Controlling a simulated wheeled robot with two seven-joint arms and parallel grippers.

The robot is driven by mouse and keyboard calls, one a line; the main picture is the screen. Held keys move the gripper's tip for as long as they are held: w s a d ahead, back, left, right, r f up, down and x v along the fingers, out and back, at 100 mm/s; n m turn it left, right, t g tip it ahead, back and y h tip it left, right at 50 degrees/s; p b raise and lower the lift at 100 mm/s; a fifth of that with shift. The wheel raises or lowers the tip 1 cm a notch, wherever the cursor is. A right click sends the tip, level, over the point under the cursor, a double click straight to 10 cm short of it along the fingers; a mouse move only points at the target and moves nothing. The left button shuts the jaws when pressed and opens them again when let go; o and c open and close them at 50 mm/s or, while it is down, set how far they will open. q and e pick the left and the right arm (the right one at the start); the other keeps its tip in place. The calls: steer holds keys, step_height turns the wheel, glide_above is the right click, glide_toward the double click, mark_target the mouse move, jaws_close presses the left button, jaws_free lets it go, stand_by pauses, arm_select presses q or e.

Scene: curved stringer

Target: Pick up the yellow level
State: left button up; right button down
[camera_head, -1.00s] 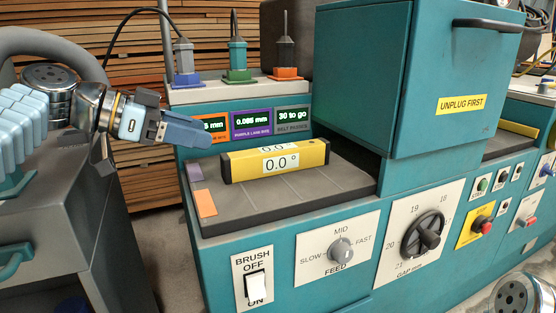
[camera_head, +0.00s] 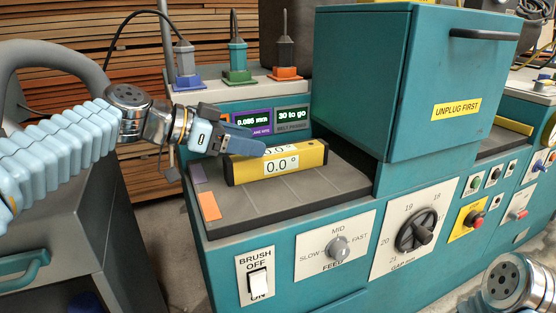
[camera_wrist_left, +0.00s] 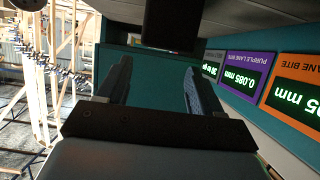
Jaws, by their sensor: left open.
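The yellow level (camera_head: 299,161) lies on the dark grey bed (camera_head: 323,194) of the teal machine, with "0.0°" on its displays. My left gripper (camera_head: 258,149) comes in from the left, just behind and above the level's left end, and covers part of its top in the head view. Whether it touches the level cannot be told. In the left wrist view the fingers of my left gripper (camera_wrist_left: 154,92) are apart with nothing between them. The level cannot be made out in that view. My right gripper is not in view; only part of my right arm shows at the lower right.
The teal hood (camera_head: 411,82) stands right of the level. Lane displays (camera_head: 293,117) and a shelf with several small tools (camera_head: 237,62) are behind it. Knobs and a brush switch (camera_head: 258,283) are on the front panel. The bed before the level is clear.

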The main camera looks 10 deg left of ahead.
mark_target(275, 150)
arm_select(q)
steer(key=x, duration=0.5)
steer(key=shift+s+f, duration=0.15)
steer(key=shift+f, duration=0.2)
jaws_close()
